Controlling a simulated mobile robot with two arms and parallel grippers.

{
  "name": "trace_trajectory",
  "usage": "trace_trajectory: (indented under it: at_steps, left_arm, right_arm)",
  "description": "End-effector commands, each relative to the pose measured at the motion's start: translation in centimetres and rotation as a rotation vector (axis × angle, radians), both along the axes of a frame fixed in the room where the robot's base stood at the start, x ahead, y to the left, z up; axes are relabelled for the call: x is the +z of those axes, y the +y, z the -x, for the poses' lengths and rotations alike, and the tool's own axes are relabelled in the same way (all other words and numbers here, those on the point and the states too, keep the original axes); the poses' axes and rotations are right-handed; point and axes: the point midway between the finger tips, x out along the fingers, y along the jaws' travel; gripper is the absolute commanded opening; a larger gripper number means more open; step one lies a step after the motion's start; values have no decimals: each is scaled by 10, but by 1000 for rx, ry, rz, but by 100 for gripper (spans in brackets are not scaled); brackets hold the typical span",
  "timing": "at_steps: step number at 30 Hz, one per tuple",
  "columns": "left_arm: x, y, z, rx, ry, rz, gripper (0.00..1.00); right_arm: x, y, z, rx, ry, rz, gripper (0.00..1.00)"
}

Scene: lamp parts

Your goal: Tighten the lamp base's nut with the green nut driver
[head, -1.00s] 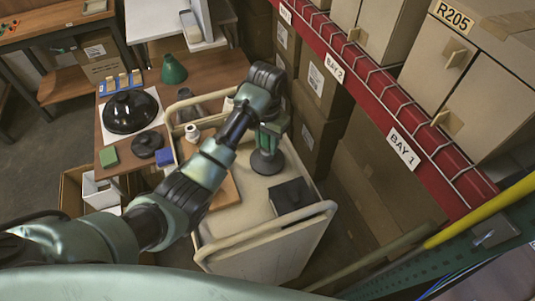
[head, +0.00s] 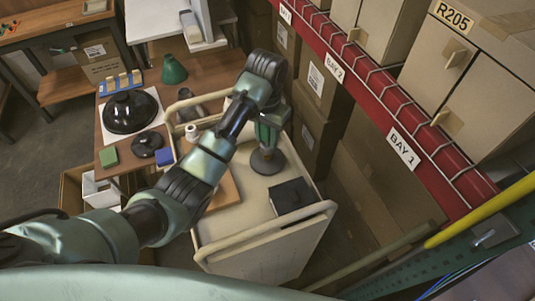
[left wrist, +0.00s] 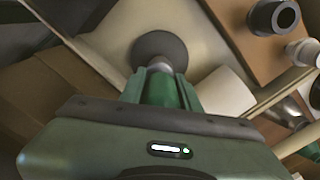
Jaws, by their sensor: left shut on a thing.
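My left gripper (head: 270,131) is over the far right part of the cart, pointing down. It is shut on the green nut driver, whose green handle (left wrist: 160,90) shows between the fingers in the left wrist view. A short grey shaft shows below the handle. A dark round base (head: 268,161) lies on the cart right under it, and also shows in the left wrist view (left wrist: 160,47). I cannot tell whether the shaft touches this base, and no nut can be made out. My right gripper is not in view.
The cream cart (head: 250,232) has raised rails. A black box (head: 291,196) and a brown board (head: 226,191) are on it. A table at left bears a black dome (head: 130,111), a green cone (head: 173,70) and a dark disc (head: 147,144). Shelving stands close at right.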

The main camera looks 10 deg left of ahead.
Motion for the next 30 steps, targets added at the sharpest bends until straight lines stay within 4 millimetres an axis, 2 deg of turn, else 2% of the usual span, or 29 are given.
trace_trajectory:
  at_steps: [5,18,30]
  left_arm:
    - [5,0,-1,-1,-2,0,0]
    - [39,1,-2,-2,-9,-3,0]
    - [40,0,0,0,-1,0,0]
  right_arm:
    - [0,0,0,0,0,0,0]
    - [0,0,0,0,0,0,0]
    - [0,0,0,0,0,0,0]
